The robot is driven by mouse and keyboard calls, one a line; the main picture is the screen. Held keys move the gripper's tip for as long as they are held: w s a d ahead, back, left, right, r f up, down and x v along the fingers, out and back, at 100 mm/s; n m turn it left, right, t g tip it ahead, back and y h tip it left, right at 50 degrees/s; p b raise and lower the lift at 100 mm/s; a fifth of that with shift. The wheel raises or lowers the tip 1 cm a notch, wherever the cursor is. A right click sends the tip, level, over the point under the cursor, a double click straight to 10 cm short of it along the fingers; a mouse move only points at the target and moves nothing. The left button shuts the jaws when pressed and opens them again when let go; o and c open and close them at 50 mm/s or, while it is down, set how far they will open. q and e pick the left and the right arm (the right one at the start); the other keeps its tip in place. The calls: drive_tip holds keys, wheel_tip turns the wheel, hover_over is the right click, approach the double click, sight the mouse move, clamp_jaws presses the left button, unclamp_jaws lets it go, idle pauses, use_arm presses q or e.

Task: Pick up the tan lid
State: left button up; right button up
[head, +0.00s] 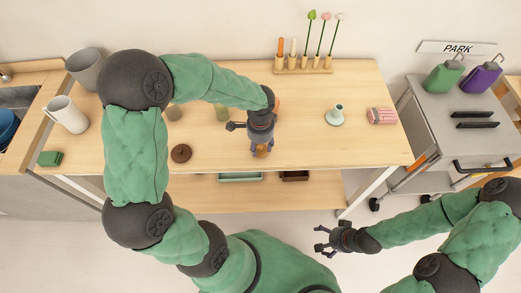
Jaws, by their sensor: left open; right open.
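A small tan thing, seemingly the tan lid (262,148), shows on the wooden table near its front edge. It is mostly hidden by my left gripper (260,143), which points down over it with open fingers around or just above it. I cannot tell whether the fingers touch it. A darker brown lid (181,153) with a knob lies to the left on the same table. My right gripper (324,239) is open and empty, in front of the table and below its top in the picture.
A mint vase (335,115) and pink bundle (381,115) are to the right. A wooden rack (302,70) with flowers stands at the back. A pitcher (66,114) is at left. The table's centre right is clear.

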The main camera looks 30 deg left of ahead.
use_arm(q)
clamp_jaws()
drive_tip(key=shift+r, duration=0.15)
